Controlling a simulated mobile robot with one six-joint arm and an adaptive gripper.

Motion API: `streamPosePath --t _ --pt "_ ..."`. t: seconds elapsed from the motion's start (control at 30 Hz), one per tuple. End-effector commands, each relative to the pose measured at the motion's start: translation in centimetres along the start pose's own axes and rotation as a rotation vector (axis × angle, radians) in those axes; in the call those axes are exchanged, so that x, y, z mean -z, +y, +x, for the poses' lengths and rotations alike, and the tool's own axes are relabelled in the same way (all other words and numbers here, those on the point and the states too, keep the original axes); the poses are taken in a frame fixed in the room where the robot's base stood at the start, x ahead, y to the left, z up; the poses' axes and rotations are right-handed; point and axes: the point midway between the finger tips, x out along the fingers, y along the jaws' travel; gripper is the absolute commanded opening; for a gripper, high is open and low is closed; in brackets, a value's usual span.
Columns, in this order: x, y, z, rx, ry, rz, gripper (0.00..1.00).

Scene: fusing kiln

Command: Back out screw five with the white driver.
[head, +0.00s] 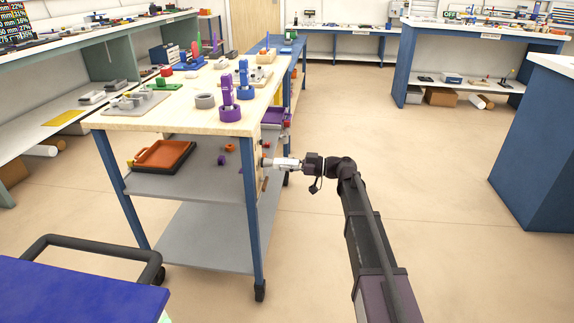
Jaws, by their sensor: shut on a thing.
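My gripper (304,164) is at the right end of the wooden-topped workbench, shut on the white driver (287,163). The driver lies about level and points left toward a narrow pale panel (263,146) at the bench's end. A small red part (266,162) shows near the driver's tip. At this size I cannot tell whether the tip touches a screw. Screw five cannot be made out or told from other small parts there.
The workbench (110,124) carries purple and blue fixtures and a grey ring (205,101). An orange tray (161,156) sits on its grey shelf. A blue cart top (80,296) is at front left. A blue bench (540,150) stands right. The floor between is clear.

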Motion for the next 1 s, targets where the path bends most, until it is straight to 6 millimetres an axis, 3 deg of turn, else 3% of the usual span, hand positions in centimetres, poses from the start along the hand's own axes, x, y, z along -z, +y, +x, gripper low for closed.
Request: streamPosePath --t 0.17,1.0 --pt "0.0 0.0 0.1 0.003 -0.001 0.0 0.0" --pt "0.0 0.0 -3.6 -0.001 0.0 0.0 0.0"
